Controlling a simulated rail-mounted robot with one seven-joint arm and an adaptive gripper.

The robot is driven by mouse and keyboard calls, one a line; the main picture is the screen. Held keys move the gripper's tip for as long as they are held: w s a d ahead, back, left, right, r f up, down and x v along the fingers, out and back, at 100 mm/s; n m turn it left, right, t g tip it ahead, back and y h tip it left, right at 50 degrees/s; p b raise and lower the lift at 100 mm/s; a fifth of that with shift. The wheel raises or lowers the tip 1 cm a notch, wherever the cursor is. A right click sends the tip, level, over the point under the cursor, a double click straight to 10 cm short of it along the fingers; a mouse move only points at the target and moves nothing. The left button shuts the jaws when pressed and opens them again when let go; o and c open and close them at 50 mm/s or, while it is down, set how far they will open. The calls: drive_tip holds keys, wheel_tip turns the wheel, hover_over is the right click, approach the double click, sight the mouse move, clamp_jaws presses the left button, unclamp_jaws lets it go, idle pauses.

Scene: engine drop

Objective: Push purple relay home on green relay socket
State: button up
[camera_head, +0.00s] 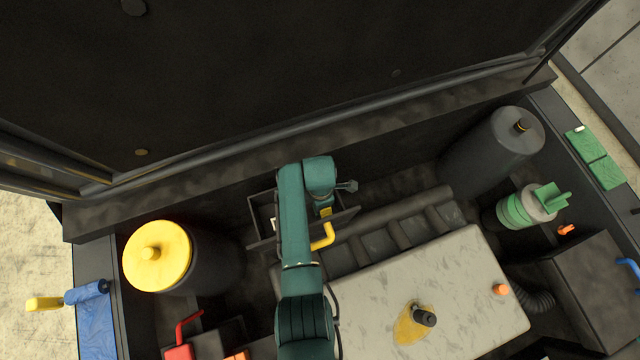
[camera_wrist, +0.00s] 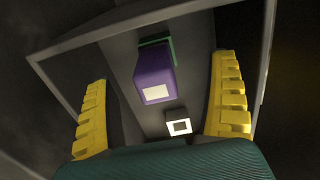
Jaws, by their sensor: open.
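The purple relay (camera_wrist: 153,72) is a block with a pale square label on its near end, seen in the wrist view inside a dark open box. The green relay socket (camera_wrist: 170,46) shows as a green edge behind and beside its far end. The relay lines up with the socket; how deep it sits cannot be told. My gripper (camera_wrist: 161,72) is open, its yellow ribbed fingers to the left and right of the relay, with gaps on both sides. In the head view my arm hides the relay and socket, and my gripper is mostly hidden.
The dark open box (camera_head: 262,215) has raised walls around my gripper. A black block with a white square (camera_wrist: 178,124) sits near the relay. The grey engine cover (camera_head: 460,270) lies to the right, and the yellow-capped canister (camera_head: 157,257) left.

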drive_tip(key=shift+r+p, duration=0.95)
drive_tip(key=shift+r, duration=0.1)
drive_tip(key=shift+r+p, duration=1.15)
drive_tip(key=shift+r, duration=0.1)
wheel_tip(320, 180, up, 12)
